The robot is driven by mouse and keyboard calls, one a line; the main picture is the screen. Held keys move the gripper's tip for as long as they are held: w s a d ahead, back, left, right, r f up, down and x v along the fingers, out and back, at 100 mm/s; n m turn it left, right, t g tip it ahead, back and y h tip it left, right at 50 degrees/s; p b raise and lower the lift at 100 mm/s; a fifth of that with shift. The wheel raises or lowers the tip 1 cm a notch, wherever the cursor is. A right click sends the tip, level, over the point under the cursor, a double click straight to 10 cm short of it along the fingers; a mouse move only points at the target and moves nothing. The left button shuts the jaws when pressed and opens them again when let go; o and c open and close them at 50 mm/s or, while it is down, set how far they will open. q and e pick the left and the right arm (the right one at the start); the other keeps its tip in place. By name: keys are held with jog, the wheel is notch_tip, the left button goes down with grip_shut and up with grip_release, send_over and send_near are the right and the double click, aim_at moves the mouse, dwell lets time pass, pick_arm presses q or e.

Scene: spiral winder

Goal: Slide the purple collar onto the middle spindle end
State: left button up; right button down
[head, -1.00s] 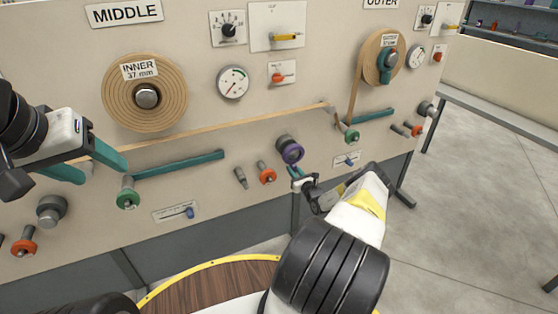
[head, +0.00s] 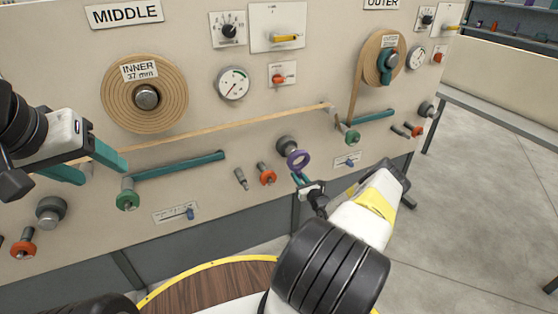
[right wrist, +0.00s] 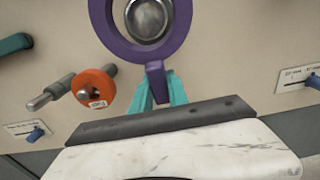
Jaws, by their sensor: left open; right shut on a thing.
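The purple collar (head: 305,163) is a ring with a short tab. My right gripper (head: 298,180) is shut on the tab, which shows between its teal fingers in the right wrist view (right wrist: 160,95). The middle spindle end (head: 284,143) is a grey round knob on the panel. In the head view the collar hangs in front of it, slightly lower and to the right. In the right wrist view the spindle end (right wrist: 150,18) appears inside the ring (right wrist: 104,38), close to its opening's centre; the depth gap cannot be told there. My left gripper (head: 88,166) is open and empty at the left.
An orange knob (head: 267,177) and a grey peg (head: 241,179) stick out left of the spindle end. A blue-handled slider (head: 348,161) is at its right. A wooden round top (head: 205,285) is below.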

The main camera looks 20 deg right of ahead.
jog(key=s, duration=0.4)
jog(key=shift+s+d+r, duration=0.25)
jog(key=shift+s, duration=0.05)
jog(key=shift+s+r, duration=0.15)
jog(key=shift+s, duration=0.4)
jog(key=shift+s+r, duration=0.15)
jog(key=shift+s, duration=0.35)
jog(key=shift+r, duration=0.1)
